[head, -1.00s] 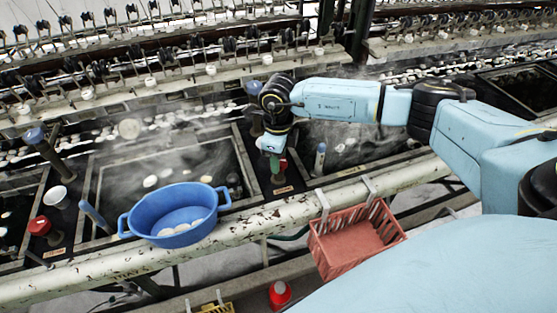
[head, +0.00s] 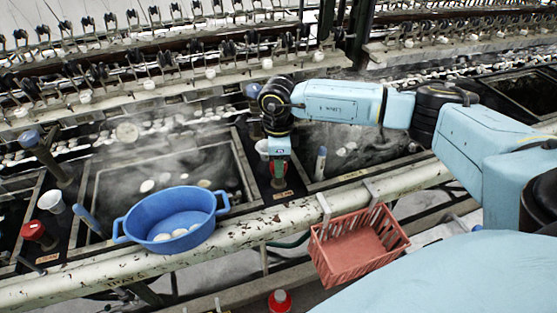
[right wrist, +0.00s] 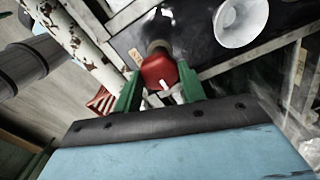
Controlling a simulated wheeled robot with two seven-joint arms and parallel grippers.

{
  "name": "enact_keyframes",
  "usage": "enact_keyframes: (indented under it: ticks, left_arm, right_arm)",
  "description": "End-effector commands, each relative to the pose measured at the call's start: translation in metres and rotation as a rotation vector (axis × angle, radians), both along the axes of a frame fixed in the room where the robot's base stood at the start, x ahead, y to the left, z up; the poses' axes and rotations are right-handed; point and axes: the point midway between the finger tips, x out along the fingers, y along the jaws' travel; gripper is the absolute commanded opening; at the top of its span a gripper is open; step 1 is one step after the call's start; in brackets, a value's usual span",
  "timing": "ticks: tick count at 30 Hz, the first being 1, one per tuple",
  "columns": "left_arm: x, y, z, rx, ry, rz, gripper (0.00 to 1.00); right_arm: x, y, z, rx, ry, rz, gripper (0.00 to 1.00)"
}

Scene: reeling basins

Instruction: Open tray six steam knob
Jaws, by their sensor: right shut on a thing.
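The red steam knob (right wrist: 160,72) sits between the green fingers of my right gripper (right wrist: 161,80) in the right wrist view. The fingers are shut on its sides, and its dark stem runs down to the black panel. In the head view my right gripper (head: 278,163) points down over the knob, and only a little red (head: 280,169) shows between the fingers. A small label (head: 283,195) lies on the panel in front of it; I cannot read it. My left gripper is not in view.
A white cup (right wrist: 240,22) stands close beside the knob. A blue basin (head: 172,222) with cocoons sits left on the chipped white rail (head: 255,227). A red basket (head: 352,247) hangs from the rail. Another red knob (head: 38,233) is at far left. Steam blurs the basins.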

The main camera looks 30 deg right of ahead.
Motion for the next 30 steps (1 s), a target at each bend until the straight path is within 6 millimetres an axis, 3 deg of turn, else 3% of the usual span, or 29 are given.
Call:
enact_keyframes:
  ticks: [4,5,9,20,23,30]
  left_arm:
    - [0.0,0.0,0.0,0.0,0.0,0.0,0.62]
    - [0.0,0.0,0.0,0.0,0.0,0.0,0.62]
    - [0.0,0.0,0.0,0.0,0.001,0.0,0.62]
    - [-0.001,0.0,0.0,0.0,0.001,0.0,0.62]
    - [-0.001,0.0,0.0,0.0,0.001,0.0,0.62]
    - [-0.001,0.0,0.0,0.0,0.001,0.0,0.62]
  right_arm:
    - [0.002,0.0,0.002,0.003,-0.006,-0.002,0.18]
    - [0.002,0.0,0.002,0.003,-0.006,-0.002,0.44]
    - [0.001,0.0,0.002,0.002,-0.005,-0.002,0.62]
    - [0.001,0.0,0.006,0.002,-0.003,-0.002,0.62]
    - [0.001,0.0,0.018,0.002,-0.005,-0.001,0.62]
    - [0.002,0.0,0.071,0.003,-0.007,-0.001,0.62]
